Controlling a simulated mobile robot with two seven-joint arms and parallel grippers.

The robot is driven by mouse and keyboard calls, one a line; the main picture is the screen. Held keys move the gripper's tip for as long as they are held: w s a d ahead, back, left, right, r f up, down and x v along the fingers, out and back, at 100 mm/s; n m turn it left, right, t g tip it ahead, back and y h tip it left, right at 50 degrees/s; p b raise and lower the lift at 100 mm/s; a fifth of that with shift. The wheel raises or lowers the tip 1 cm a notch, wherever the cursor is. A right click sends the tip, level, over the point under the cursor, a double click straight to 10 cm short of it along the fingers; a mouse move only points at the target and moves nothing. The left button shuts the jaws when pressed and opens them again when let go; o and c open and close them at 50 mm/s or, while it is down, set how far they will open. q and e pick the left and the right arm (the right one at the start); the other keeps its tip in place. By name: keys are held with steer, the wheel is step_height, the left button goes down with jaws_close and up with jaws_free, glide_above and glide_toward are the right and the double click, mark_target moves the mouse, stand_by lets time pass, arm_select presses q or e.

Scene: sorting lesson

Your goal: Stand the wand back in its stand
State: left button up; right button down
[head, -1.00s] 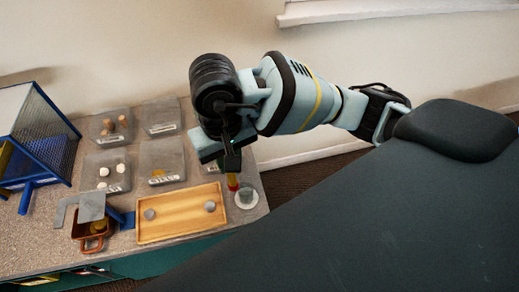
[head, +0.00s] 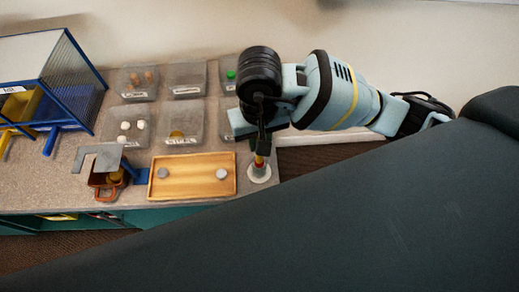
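My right gripper (head: 262,140) comes in from the right and points down at the right end of the table. It appears shut on the wand (head: 259,161), whose short red and yellow part shows below the fingers. The wand is roughly upright. Its stand (head: 259,176), a small round pale grey base, is directly under it. The wand's lower end overlaps the stand in the picture; I cannot tell whether it is in the stand or just above it. The wand's upper part is hidden by the gripper. My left gripper is not in view.
A wooden tray (head: 192,186) with two grey discs lies left of the stand. Several grey bins (head: 181,147) stand behind it. A brown pot (head: 98,181) under a grey bracket (head: 96,155) and a blue mesh rack (head: 72,85) are at left. The table edge is close in front.

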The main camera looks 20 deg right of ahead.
steer(key=shift+f, duration=2.3)
steer(key=shift+f, duration=0.15)
steer(key=c, duration=1.3)
jaws_free()
step_height(320, 180, up, 13)
steer(key=shift+f, duration=0.2)
